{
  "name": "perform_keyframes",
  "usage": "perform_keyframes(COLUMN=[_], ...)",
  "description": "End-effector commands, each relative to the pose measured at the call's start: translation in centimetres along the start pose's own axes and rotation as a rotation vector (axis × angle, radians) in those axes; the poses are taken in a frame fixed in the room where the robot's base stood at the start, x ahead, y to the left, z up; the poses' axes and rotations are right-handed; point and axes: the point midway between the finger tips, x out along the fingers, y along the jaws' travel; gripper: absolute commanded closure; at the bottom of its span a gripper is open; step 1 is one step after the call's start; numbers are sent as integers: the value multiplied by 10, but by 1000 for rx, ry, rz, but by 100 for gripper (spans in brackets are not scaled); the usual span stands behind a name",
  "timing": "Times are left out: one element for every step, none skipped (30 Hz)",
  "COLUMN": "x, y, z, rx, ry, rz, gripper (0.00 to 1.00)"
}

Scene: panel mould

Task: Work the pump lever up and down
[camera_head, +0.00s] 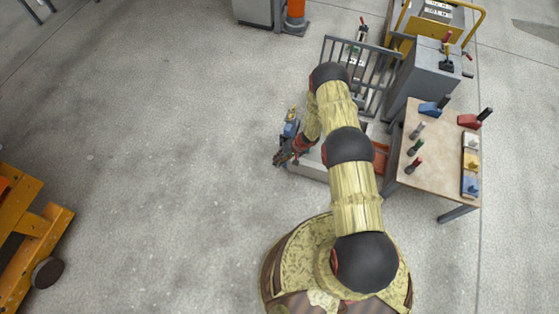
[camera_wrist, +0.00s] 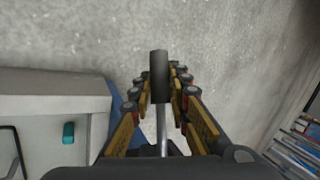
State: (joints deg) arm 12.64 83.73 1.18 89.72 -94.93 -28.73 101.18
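The pump lever (camera_wrist: 160,78) shows in the wrist view as a thin metal rod with a thick black grip at its end. It stands between the two fingers of my gripper (camera_wrist: 160,90). The fingers are apart, with strips of floor showing on both sides of the grip, so my gripper looks open around the lever. In the head view, my gripper (camera_head: 288,153) is at the left edge of a low grey unit, just below a small blue part (camera_head: 291,129) that may be the pump. The lever itself cannot be made out there.
The low grey unit (camera_head: 308,168) lies beside my gripper, partly under my arm. A table (camera_head: 432,142) with coloured handles and blocks stands to the right, near a grey cabinet (camera_head: 423,75) and a railing (camera_head: 378,60). An orange frame (camera_head: 35,225) is far left. The floor between is clear.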

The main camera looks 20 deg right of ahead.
Motion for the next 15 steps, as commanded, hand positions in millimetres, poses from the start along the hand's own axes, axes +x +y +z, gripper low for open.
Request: perform_keyframes(x=[0, 0, 0, 0, 0, 0, 0, 0, 0, 0, 0, 0, 0, 0, 0], y=[0, 0, 0, 1, 1, 1, 1, 1, 1, 1, 1, 1, 1, 1, 1], z=[0, 0, 0, 0, 0, 0, 0, 0, 0, 0, 0, 0, 0, 0, 0], rx=[0, 0, 0, 0, 0, 0, 0, 0, 0, 0, 0, 0, 0, 0, 0], ry=[0, 0, 0, 0, 0, 0, 0, 0, 0, 0, 0, 0, 0, 0, 0], rz=[1, 1, 1, 1, 1, 1, 2, 2, 2, 2, 2, 2, 2, 2, 2], gripper=[88, 90, 92, 94, 95, 97, 99, 100, 100, 100, 100, 100, 100, 100, 100])
